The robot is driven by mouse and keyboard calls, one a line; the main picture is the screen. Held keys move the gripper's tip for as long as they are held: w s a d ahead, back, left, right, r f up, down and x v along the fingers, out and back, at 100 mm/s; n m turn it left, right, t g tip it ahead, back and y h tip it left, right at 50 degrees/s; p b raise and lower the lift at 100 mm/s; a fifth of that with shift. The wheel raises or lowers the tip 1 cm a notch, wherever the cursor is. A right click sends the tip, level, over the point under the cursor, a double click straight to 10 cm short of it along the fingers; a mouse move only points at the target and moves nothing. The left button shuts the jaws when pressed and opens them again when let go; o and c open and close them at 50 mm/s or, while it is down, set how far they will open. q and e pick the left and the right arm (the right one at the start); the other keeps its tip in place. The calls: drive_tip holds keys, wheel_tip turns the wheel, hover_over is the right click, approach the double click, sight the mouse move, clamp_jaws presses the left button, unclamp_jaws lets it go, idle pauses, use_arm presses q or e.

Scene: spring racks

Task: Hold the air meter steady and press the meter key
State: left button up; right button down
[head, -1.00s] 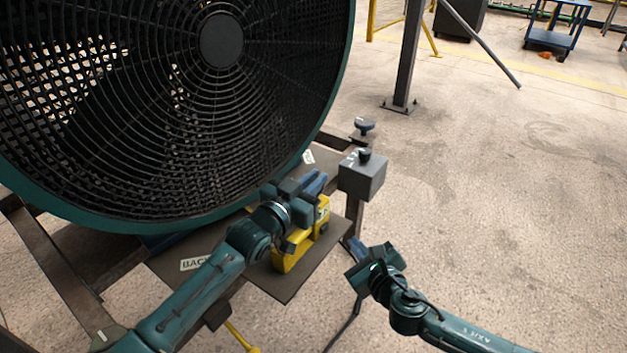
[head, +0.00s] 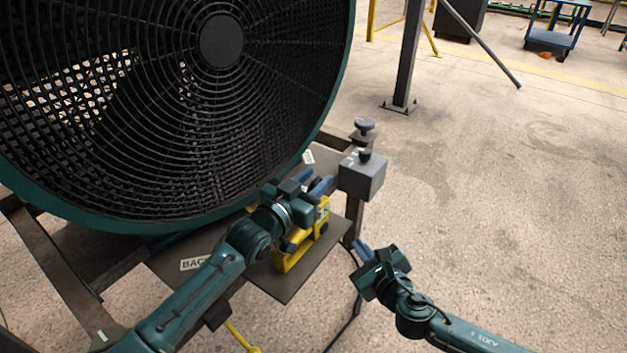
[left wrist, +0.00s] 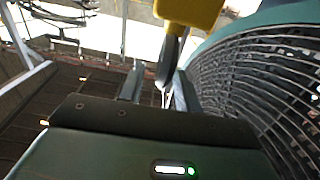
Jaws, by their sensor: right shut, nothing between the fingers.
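The yellow air meter (head: 288,262) stands on the dark plate (head: 285,290) in front of the large fan. My left gripper (head: 312,183) is over the meter's upper part and hides some of it. In the left wrist view the fingers (left wrist: 158,88) are apart, with a dark piece (left wrist: 166,60) below the yellow body (left wrist: 190,10) showing between them; I cannot tell whether they touch it. The meter key cannot be made out. My right gripper (head: 360,250) is shut and empty, right of the plate and clear of the meter.
The fan (head: 220,120) with its wire guard fills the left side. A grey box with a black knob (head: 362,178) sits on the frame just right of the meter. A dark post (head: 406,60) stands behind. The floor at right is open.

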use_arm(q)
drive_tip(key=shift+o, duration=0.2)
